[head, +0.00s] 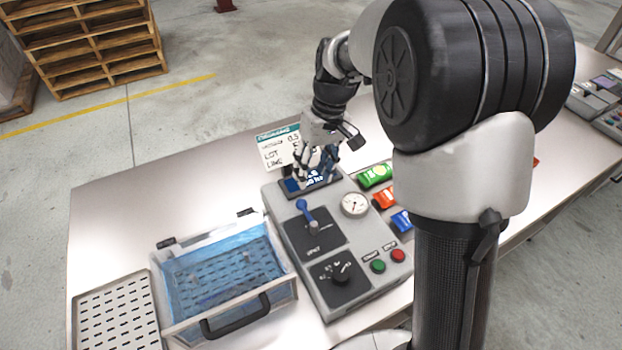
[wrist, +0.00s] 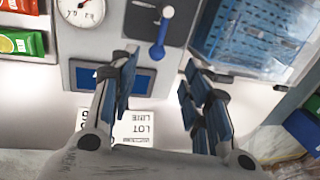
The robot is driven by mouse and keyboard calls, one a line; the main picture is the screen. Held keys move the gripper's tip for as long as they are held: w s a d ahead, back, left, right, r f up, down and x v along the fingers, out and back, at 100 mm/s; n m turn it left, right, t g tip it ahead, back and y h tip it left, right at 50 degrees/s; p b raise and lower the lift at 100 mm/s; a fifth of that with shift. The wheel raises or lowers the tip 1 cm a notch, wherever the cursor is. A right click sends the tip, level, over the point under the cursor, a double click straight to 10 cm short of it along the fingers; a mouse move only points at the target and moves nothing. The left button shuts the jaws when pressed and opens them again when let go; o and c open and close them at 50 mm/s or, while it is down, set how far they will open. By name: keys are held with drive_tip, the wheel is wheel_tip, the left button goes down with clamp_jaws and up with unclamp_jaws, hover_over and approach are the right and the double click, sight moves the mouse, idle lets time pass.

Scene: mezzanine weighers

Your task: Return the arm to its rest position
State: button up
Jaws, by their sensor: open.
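My gripper (head: 318,160) is at the far end of the grey control panel (head: 330,291), just over its small blue display (head: 312,183). In the wrist view my gripper (wrist: 160,88) has its blue-padded fingers spread apart with nothing between them. The panel's display (wrist: 88,75) and blue-handled lever (wrist: 160,42) lie beyond the fingers. My arm is stretched out over the table, and its upper part covers the right middle of the head view. I cannot tell whether the fingertips touch the panel.
A clear bin with a blue interior (head: 290,291) and black handle stands left of the panel. A slotted tray (head: 118,312) is at the front left. A lot card (head: 277,146) stands behind the display. Green (head: 375,175), red and blue packets lie right of the gauge (head: 355,204).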

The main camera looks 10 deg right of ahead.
drive_tip(key=shift+r, duration=0.1)
idle(0.4)
drive_tip(key=s+d+r+m+t, duration=0.2)
drive_tip(key=s+d+r+t, duration=0.1)
drive_tip(key=s+r, duration=0.8)
drive_tip(key=s+d+f+m+t+h, duration=0.1)
drive_tip(key=s+d+t+h, duration=0.1)
drive_tip(key=s, duration=1.2)
drive_tip(key=shift+s+d+m, duration=0.15)
drive_tip(key=shift+s+m, duration=0.15)
drive_tip(key=shift+m, duration=0.1)
